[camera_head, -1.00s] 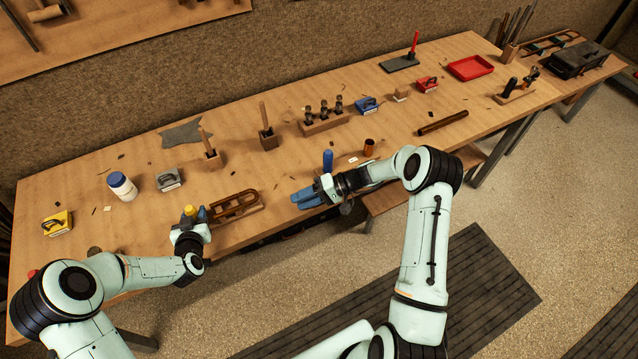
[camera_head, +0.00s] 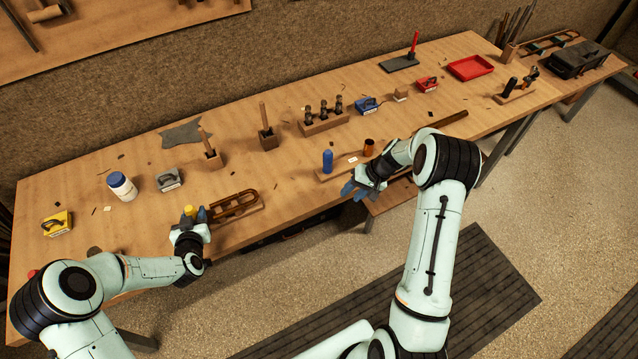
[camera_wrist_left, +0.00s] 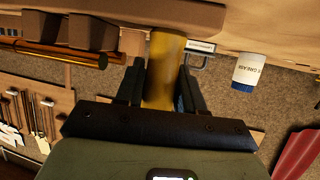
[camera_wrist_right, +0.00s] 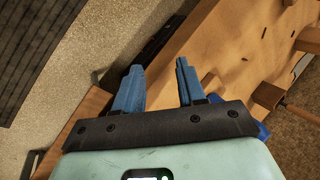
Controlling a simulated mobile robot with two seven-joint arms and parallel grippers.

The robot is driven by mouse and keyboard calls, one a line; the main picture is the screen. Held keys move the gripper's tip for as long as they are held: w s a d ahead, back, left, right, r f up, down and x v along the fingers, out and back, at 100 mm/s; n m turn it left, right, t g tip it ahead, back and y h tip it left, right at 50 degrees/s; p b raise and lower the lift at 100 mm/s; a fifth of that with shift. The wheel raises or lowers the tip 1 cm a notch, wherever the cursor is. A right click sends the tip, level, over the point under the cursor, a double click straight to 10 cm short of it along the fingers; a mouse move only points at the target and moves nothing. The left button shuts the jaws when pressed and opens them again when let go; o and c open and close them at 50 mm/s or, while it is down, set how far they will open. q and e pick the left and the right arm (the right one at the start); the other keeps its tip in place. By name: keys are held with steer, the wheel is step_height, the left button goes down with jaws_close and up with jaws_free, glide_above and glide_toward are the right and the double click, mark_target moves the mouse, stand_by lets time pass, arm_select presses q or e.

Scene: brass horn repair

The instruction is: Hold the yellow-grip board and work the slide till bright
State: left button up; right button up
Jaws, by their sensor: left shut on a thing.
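The yellow grip (camera_head: 190,211) stands at the left end of a wooden board near the bench's front edge. My left gripper (camera_head: 191,218) is shut around this yellow grip, which also shows between the fingers in the left wrist view (camera_wrist_left: 165,70). The brass slide (camera_head: 236,203), U-shaped, lies on the board to the right of the grip. Its brightness is hard to judge. My right gripper (camera_head: 356,190) is off the front edge, well to the right of the slide. In the right wrist view its blue fingers (camera_wrist_right: 156,80) are apart with nothing between them.
A yellow-handled block (camera_head: 57,223), a white jar (camera_head: 121,186) and a grey-handled block (camera_head: 169,179) stand at left. A blue-grip board (camera_head: 328,161) is near my right gripper. Blue (camera_head: 367,105) and red (camera_head: 428,84) handled blocks stand farther back.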

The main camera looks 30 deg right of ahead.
steer(key=shift+w+d+r+m+h, duration=0.15)
steer(key=shift+d+h, duration=0.15)
steer(key=shift+d, duration=0.35)
steer(key=shift+w+d+f+m+h, duration=0.15)
steer(key=shift+d+h, duration=0.15)
steer(key=shift+d, duration=0.35)
steer(key=shift+s+r, duration=0.1)
arm_select(q)
steer(key=o, duration=1.1)
